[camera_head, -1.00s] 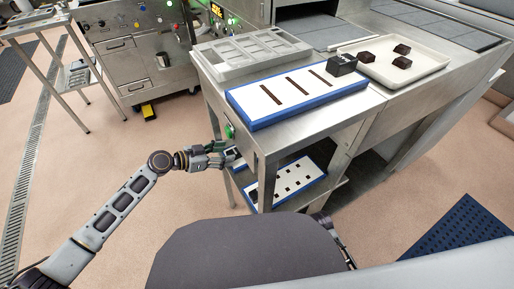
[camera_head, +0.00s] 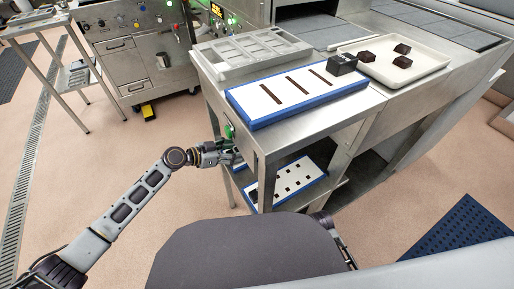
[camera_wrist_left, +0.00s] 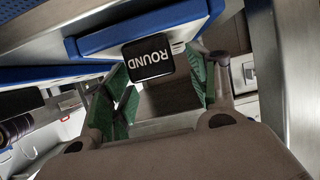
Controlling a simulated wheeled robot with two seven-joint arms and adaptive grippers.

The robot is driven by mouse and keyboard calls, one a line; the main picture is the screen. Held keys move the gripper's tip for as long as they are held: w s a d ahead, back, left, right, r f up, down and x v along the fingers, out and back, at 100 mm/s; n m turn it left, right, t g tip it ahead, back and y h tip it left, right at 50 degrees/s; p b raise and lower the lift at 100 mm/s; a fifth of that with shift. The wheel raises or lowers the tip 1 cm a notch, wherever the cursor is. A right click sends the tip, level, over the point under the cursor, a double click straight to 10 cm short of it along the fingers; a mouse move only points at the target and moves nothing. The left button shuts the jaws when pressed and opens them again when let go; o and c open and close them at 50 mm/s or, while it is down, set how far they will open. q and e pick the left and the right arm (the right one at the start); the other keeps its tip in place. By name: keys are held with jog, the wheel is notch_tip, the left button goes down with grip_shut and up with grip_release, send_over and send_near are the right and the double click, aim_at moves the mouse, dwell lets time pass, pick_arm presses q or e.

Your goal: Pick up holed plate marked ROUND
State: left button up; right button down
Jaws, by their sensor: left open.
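In the left wrist view a black tag reading ROUND (camera_wrist_left: 148,58) sits at a blue plate edge (camera_wrist_left: 145,30). My left gripper (camera_wrist_left: 162,88) is open, with its green-padded fingers on either side of the tag; whether they touch it I cannot tell. In the head view a white holed plate with a blue rim (camera_head: 292,180) lies on the lower shelf of the steel table. My left gripper (camera_head: 236,153) reaches in at that shelf's left side, its fingertips partly hidden by the table leg. The tag is not readable there. My right gripper does not show.
Above, on the tabletop, lie a blue-rimmed slotted plate (camera_head: 265,101), a grey mould tray (camera_head: 238,66), a black block (camera_head: 342,65) and a cream tray (camera_head: 432,61) with brown pieces (camera_head: 402,62). A table leg (camera_head: 264,180) stands close to my left gripper.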

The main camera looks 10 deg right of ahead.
pick_arm(q)
jog(key=shift+x, duration=0.85)
grip_shut()
